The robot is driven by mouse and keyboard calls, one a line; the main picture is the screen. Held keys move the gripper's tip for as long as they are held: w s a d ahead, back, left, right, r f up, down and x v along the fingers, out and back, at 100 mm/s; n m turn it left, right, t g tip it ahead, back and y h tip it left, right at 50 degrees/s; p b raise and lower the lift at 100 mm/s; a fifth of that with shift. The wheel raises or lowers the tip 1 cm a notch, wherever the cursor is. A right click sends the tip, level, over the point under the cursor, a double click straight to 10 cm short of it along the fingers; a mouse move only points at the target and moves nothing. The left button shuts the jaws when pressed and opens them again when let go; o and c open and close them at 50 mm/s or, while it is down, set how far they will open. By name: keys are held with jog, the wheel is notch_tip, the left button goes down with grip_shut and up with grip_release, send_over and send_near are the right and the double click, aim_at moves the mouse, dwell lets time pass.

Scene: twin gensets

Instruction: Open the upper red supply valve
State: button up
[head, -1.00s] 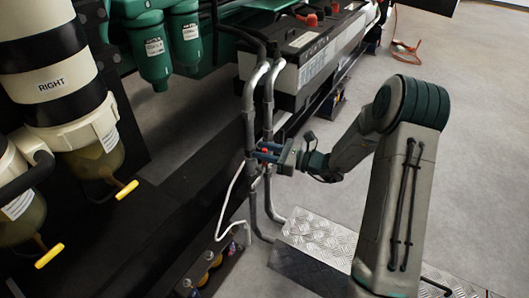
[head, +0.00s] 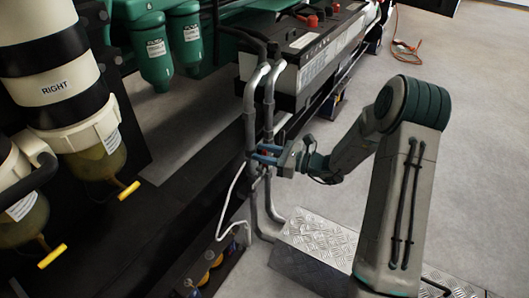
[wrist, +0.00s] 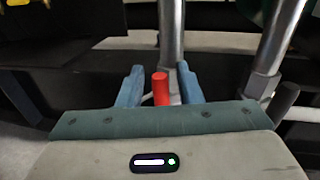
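The red valve handle (wrist: 160,88) stands upright in the wrist view, between the two blue fingers of my gripper (wrist: 159,86). A narrow gap shows on each side of it, so the fingers are open around it and do not appear to touch it. In the head view, my gripper (head: 264,154) points left at the grey vertical pipes, with its fingers at pipe height. The handle is mostly hidden there by the fingers. The valve body is hidden, and I cannot tell the handle's turn angle.
Grey pipes (head: 250,105) rise close by my gripper, with a white hose (head: 229,205) hanging below. A battery box (head: 310,50) stands behind. A tread-plate step (head: 318,238) lies below my arm. Yellow-handled filter drains (head: 128,190) are at left. Open floor lies to the right.

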jog(key=shift+d, duration=0.1)
jog(key=p+v, duration=0.4)
jog(key=v, duration=0.9)
jog(key=shift+s+d, duration=0.2)
jog(key=shift+d, duration=0.1)
jog(key=s+a+r+n+g+h+p, duration=0.35)
jog(key=s+r+n+p, duration=0.35)
jog(key=r, duration=0.5)
jog(key=s+a+r+n+g+h+p, duration=0.3)
jog(key=s+r+n+g+h+p, duration=0.15)
jog(key=s+r+p, duration=0.4)
jog(key=s+d+r+n+t+h+p, duration=0.1)
jog(key=s+d+r+n+h+p, duration=0.1)
jog(key=r+p, duration=0.3)
jog(key=s+d+r+n+t+h+p, duration=0.1)
jog(key=r+n+p, duration=0.4)
jog(key=r, duration=0.7)
jog(key=s+d+r+n+t+h+p, duration=0.2)
jog(key=s+r+n+h+p, duration=0.1)
jog(key=r, duration=0.5)
jog(key=s+h+p, duration=0.1)
jog(key=h+p, duration=0.1)
jog(key=p, duration=0.1)
jog(key=shift+s+d+r+h, duration=0.3)
jog(key=shift+d+r, duration=0.05)
jog(key=shift+d, duration=0.05)
